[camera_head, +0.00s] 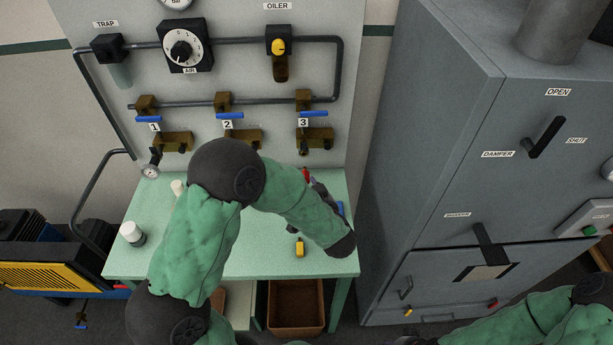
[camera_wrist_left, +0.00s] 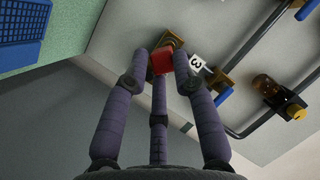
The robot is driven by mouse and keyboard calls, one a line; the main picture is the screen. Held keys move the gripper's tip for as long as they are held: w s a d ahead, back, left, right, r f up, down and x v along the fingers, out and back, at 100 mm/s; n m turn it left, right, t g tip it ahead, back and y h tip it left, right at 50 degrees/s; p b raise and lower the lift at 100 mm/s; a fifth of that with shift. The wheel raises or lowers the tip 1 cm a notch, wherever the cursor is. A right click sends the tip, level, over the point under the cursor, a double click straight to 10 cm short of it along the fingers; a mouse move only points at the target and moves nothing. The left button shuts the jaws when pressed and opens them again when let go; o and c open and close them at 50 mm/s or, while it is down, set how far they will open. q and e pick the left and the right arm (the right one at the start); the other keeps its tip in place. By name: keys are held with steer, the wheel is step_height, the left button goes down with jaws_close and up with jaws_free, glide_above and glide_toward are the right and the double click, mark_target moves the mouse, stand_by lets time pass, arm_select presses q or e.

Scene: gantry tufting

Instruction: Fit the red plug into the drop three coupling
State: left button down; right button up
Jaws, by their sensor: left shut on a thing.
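The red plug (camera_wrist_left: 161,61) is between the fingertips of my left gripper (camera_wrist_left: 163,66) in the wrist view. That gripper is shut on it, and in the head view only a bit of red (camera_head: 306,174) shows past my forearm. The drop three coupling, a brass fitting (camera_head: 315,137) under the blue handle and the label 3, is on the wall panel. In the wrist view brass (camera_wrist_left: 171,41) shows just behind the plug; I cannot tell whether they touch. My right forearm shows at the lower right of the head view, its gripper out of frame.
Couplings for drops one (camera_head: 173,141) and two (camera_head: 246,138) are to the left. The green table (camera_head: 255,262) holds a white-capped bottle (camera_head: 132,233), a small yellow item (camera_head: 299,248) and a partly hidden blue thing (camera_head: 341,208). A grey cabinet (camera_head: 420,150) stands at the right.

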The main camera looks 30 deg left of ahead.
mark_target(307, 173)
arm_select(q)
steer(key=shift+w+a+b, duration=0.5)
steer(key=shift+w+a, duration=0.15)
steer(key=shift+w, duration=0.35)
steer(key=shift+w+a+b, duration=0.5)
steer(key=shift+w+a, duration=0.1)
steer(key=shift+w, duration=0.4)
steer(key=shift+w+a+r+n, duration=0.1)
steer(key=shift+w+r+n, duration=0.05)
steer(key=shift+n, duration=0.15)
steer(key=shift+p, duration=0.7)
steer(key=shift+w+a, duration=0.5)
steer(key=shift+w, duration=0.35)
stand_by(0.5)
steer(key=shift+w+a, duration=0.15)
steer(key=shift+w, duration=0.05)
steer(key=shift+n+p, duration=0.3)
steer(key=shift+n, duration=0.2)
stand_by(0.6)
